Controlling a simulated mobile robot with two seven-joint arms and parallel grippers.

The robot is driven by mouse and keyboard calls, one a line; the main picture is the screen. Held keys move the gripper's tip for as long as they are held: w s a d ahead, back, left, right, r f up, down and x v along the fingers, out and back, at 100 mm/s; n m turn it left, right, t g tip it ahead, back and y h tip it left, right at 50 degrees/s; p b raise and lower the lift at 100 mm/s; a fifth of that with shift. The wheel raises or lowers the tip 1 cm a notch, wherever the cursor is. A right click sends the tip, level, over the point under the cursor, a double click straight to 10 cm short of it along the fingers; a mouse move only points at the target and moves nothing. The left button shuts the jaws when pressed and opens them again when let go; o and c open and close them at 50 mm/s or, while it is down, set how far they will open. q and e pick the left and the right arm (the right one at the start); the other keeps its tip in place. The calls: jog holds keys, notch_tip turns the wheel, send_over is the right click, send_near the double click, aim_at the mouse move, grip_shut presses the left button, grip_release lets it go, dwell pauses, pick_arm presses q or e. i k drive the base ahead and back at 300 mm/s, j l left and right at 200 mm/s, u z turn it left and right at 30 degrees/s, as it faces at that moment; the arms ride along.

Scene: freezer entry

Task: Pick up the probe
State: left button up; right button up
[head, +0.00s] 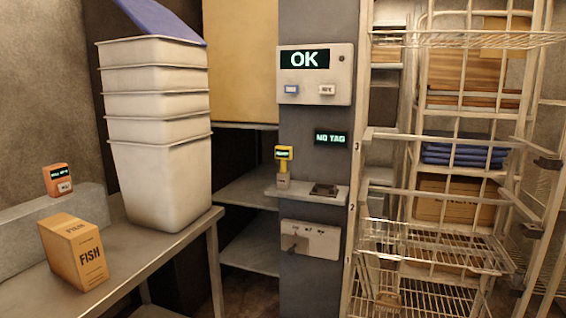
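Two handheld devices could be the probe, and I cannot tell which it is. A small yellow device (284,153) with a dark lit display stands upright in a pale holder (283,182) at the left end of a small wall shelf (328,198). An orange device (58,180) with a dark display and a pale lower panel stands on a grey ledge (30,238) at the left. Its display text is too small to read surely. Neither of my grippers shows in the head view.
A FISH box (72,252) and stacked white bins (160,170) stand on the left table (190,238). A panel (315,92) reads OK; a small display (331,138) reads NO TAG. A dark pad (324,189) lies on the wall shelf. A wire rack (440,150) fills the right.

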aim_at(284, 153)
jog(key=i+u, duration=0.25)
jog(key=i, duration=0.25)
jog(key=i+l+u, duration=0.25)
jog(key=i, duration=0.25)
